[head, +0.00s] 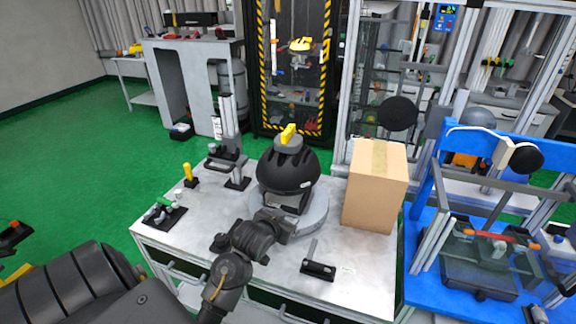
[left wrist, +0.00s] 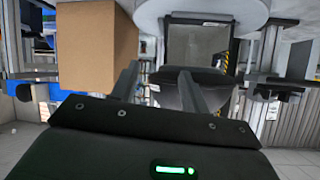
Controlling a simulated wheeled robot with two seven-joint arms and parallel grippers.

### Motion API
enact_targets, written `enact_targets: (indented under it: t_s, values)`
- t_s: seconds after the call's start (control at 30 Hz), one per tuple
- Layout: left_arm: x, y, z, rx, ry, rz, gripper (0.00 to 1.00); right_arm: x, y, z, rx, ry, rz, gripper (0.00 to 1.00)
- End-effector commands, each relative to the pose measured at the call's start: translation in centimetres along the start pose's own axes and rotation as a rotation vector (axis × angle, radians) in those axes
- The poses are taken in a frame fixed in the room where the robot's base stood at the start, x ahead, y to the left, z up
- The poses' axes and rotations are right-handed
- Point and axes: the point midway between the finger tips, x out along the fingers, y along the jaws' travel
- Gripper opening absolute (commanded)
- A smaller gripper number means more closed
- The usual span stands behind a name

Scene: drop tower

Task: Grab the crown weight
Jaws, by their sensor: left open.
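The crown weight (head: 289,143), a grey piece with a yellow top, sits on the crown of a black helmet (head: 287,172). The helmet stands over a round grey base (head: 316,212) on the metal-topped table. My left gripper (head: 297,212) is in front of the helmet's lower front, below the crown weight and apart from it. In the left wrist view its two fingers (left wrist: 158,84) are spread with nothing held between them. The dark helmet (left wrist: 205,84) shows beyond them, and the crown weight cannot be made out there. My right gripper is not in view.
A cardboard box (head: 375,187) stands right of the helmet; it also shows in the left wrist view (left wrist: 97,45). A small black bracket (head: 318,269) lies near the table's front. Small fixtures (head: 165,212) stand at left. A blue-framed rig (head: 430,220) is at right.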

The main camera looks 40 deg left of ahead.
Motion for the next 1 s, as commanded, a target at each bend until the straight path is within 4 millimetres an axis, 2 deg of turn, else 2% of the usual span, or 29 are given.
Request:
enact_targets:
  t_s: [0.03, 0.1, 0.2, 0.3, 0.4, 0.57, 0.8, 1.0]
  values:
    - [0.8, -2.4, -4.4, -0.037, 0.108, -0.039, 0.45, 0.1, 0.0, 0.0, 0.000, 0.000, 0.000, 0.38]
    - [1.5, -5.0, -8.8, -0.080, 0.229, -0.075, 0.45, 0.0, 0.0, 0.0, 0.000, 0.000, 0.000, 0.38]
    - [1.7, -8.0, -13.3, -0.131, 0.361, -0.111, 0.45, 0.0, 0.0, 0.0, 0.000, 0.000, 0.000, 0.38]
    - [1.5, -9.8, -15.8, -0.162, 0.440, -0.130, 0.45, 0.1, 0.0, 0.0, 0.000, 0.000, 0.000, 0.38]
    - [1.4, -10.6, -17.0, -0.178, 0.476, -0.139, 0.45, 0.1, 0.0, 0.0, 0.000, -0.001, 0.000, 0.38]
    - [1.6, -10.9, -17.4, -0.181, 0.485, -0.141, 0.45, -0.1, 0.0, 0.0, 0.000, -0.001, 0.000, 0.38]
    - [4.7, -11.6, -19.1, -0.181, 0.482, -0.141, 0.45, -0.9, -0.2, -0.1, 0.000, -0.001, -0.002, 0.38]
    - [6.2, -11.8, -19.7, -0.179, 0.483, -0.142, 0.45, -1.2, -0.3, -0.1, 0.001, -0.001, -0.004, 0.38]
